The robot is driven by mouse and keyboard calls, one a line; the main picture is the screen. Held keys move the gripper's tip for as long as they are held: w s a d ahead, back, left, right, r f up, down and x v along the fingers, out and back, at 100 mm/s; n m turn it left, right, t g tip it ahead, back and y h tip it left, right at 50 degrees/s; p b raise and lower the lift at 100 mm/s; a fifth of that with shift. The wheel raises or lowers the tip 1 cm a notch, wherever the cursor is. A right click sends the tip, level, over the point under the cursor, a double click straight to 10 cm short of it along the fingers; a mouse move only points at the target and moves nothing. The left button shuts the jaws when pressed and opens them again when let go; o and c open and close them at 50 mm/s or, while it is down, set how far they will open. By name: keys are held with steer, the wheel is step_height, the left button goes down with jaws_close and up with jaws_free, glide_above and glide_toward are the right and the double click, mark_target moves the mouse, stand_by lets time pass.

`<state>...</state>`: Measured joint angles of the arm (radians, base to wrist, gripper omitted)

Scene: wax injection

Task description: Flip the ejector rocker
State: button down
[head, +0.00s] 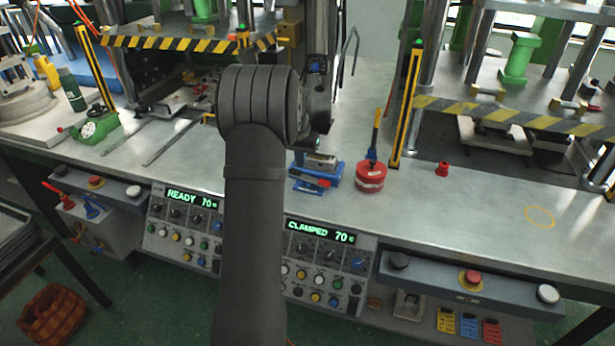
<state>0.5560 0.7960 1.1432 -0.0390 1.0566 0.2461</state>
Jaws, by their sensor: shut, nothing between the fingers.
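Two control panels are set in the bench front in the head view. The left panel (182,226) has a green display reading READY 70, and the right panel (325,262) has one reading CLAMPED 70. Both carry dark knobs and several small coloured buttons. The controls are too small for me to tell which one is the ejector rocker or how it is set. My dark grey arm rises between the panels and hides part of both. My gripper's fingers are hidden behind the arm.
A blue block (317,176) and a red round tin (370,178) with an upright yellow-handled tool stand on the bench (460,200) right of my arm. Striped press guards (500,115) and yellow posts (405,105) stand behind. The front right of the benchtop is mostly clear.

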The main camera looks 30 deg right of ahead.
mark_target(301, 173)
steer(key=shift+f, duration=1.75)
stand_by(0.5)
steer(key=shift+r, duration=3.55)
steer(key=shift+f, duration=3.45)
steer(key=shift+r, duration=1.95)
steer(key=shift+f, duration=0.1)
steer(key=shift+f, duration=1.85)
